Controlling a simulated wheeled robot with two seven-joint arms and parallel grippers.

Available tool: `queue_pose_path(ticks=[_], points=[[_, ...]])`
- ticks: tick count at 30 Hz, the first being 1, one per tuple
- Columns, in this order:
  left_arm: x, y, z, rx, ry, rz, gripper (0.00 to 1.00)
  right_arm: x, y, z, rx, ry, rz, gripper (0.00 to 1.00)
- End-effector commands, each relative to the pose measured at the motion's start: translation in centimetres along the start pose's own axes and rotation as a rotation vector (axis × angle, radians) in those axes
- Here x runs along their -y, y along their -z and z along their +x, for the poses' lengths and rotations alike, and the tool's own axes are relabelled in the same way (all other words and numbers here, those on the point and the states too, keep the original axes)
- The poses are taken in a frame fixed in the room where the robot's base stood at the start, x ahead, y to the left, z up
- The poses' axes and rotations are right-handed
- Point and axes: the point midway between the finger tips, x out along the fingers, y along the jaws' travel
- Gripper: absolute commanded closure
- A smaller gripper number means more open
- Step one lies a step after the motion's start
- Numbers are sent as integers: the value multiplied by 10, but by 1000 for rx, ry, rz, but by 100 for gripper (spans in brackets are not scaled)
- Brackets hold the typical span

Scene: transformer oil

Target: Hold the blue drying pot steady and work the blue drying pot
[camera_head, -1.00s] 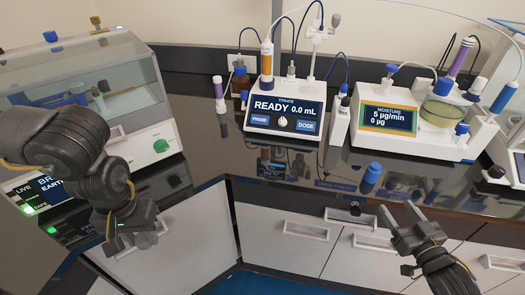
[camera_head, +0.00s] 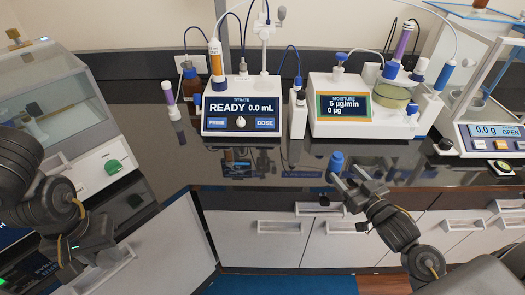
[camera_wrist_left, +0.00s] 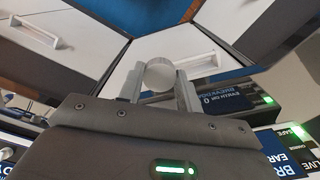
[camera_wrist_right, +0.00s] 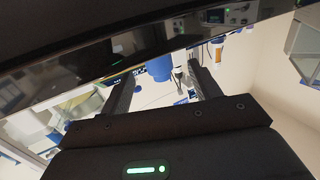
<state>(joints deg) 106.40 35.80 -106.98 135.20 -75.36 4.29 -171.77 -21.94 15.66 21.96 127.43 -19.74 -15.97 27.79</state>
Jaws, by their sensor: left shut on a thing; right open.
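The blue drying pot (camera_head: 337,160) stands upright near the front edge of the dark counter, below the moisture meter. It also shows in the right wrist view (camera_wrist_right: 158,69). My right gripper (camera_head: 345,175) is open and points at the pot. In the right wrist view the pot appears between the fingertips, slightly beyond them. I cannot tell whether they touch it. My left gripper (camera_head: 100,246) is at the far left, away from the pot. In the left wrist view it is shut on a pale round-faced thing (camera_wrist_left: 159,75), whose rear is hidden.
The titrator (camera_head: 241,118) and moisture meter (camera_head: 345,108) stand behind the pot. A balance (camera_head: 490,138) is at the right and a clear-fronted box (camera_head: 60,95) at the left. White drawers (camera_head: 280,240) lie below the counter edge.

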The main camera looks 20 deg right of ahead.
Motion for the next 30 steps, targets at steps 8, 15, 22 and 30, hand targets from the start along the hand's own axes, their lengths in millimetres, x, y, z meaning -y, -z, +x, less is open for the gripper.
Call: queue_pose_path(ticks=[8, 15, 22, 30], points=[[-1, 1, -7, -1, 2, 3, 93, -1, 0, 29, 1, -3, 1, 38], [0, 1, -12, -1, 2, 2, 93, -1, 5, 40, -1, -3, 1, 38], [-1, 1, -21, 0, 3, 4, 93, -1, 7, 73, 0, -5, 2, 38], [-1, 0, -22, 0, 2, 3, 93, -1, 5, 82, 1, -4, 0, 38]])
